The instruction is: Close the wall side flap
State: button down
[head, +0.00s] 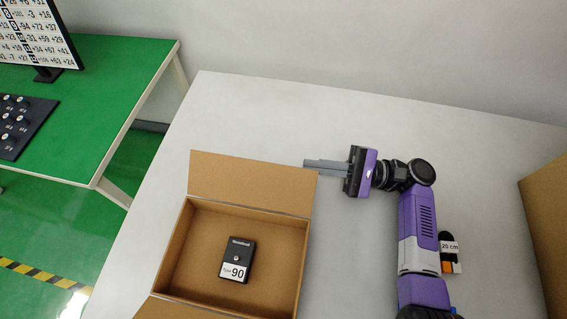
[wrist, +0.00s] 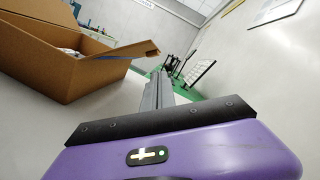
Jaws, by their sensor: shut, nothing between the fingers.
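An open cardboard box (head: 304,250) stands on the light grey table in the head view. Its wall side flap (head: 250,183) stands up and leans outward from the far edge. A flap at the near edge also shows, cut off by the frame. A black device labelled 90 (head: 237,258) lies inside. My gripper (head: 306,165) is shut and empty, pointing left, with its fingertips close to the flap's upper right corner. I cannot tell whether they touch. In the wrist view the box (wrist: 60,62) is at the left, its flap (wrist: 130,50) jutting toward my fingers (wrist: 157,78).
A green table (head: 110,75) with a monitor (head: 35,35) and a black knob panel (head: 20,125) stands at the left. Another cardboard box (head: 548,225) is at the right. The table toward the wall is clear.

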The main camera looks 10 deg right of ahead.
aim_at(250, 182)
jog(key=p+x, duration=0.2)
jog(key=x, duration=0.7)
jog(key=shift+a, duration=0.35)
jog(key=shift+r, duration=0.15)
